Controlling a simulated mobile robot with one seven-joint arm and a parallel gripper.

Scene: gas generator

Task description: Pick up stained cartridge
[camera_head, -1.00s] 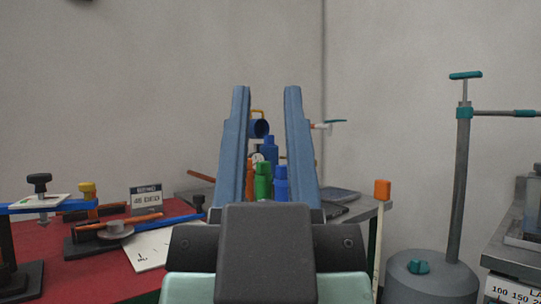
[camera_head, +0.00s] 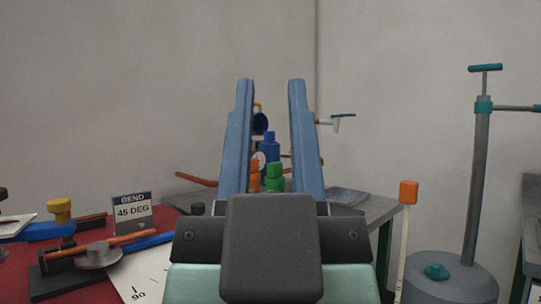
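My gripper (camera_head: 271,84) is in the middle of the camera_head view, pointing away from me. Its two blue fingers stand wide apart with nothing held between them. Through the gap, on the grey table behind, I see a green bottle-like piece (camera_head: 274,178), an orange one (camera_head: 254,173) and a taller blue one (camera_head: 270,149). They are well beyond the fingers. None shows a clear stain, and I cannot tell whether any is the stained cartridge. My gripper's body hides the lower parts of this group.
A red table (camera_head: 75,286) at left holds bending tools and a "BEND 45 DEG" sign (camera_head: 132,212). The grey table (camera_head: 378,211) has a flat grey plate (camera_head: 347,196). An orange-topped post (camera_head: 408,192) and a floor pump (camera_head: 478,180) stand at right.

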